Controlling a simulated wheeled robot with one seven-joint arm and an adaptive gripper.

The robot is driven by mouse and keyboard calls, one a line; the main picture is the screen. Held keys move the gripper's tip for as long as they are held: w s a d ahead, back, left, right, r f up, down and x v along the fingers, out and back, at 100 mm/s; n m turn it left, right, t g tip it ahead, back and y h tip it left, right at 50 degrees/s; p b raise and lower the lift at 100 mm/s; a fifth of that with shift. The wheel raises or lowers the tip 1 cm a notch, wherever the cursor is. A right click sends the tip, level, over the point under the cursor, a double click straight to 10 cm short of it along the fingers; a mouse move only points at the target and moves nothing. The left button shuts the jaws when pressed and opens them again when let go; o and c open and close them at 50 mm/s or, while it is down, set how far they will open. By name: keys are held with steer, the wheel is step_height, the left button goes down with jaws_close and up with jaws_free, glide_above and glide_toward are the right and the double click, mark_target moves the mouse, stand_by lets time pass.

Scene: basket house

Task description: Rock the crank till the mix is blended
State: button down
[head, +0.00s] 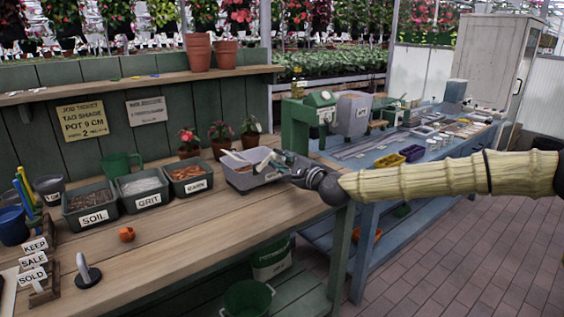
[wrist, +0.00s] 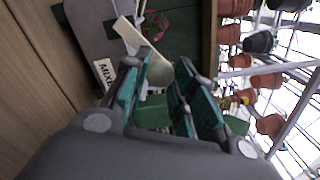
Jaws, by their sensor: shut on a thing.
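A grey mix tub (head: 250,178) stands at the right end of the wooden bench, and pale crank parts (head: 236,157) show over its top. In the wrist view its MIX label (wrist: 104,72) and a pale flat bar (wrist: 130,36) show. My gripper (head: 280,161) reaches in from the right over the tub's right side. In the wrist view its teal fingers (wrist: 168,70) are shut around a cream crank handle (wrist: 158,72), partly hidden by the near finger. The mix inside the tub is hidden from both views.
Bins marked SOIL (head: 92,205), GRIT (head: 143,190) and BARK (head: 188,178) stand left of the tub. Potted plants (head: 220,134) stand close behind it. A small orange pot (head: 127,234) lies on the front bench, which is mostly clear. A blue table (head: 420,150) stands right.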

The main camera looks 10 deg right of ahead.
steer(key=c, duration=1.1)
jaws_free()
steer(key=shift+d, duration=0.1)
steer(key=shift+c, duration=0.2)
steer(key=v, duration=1.2)
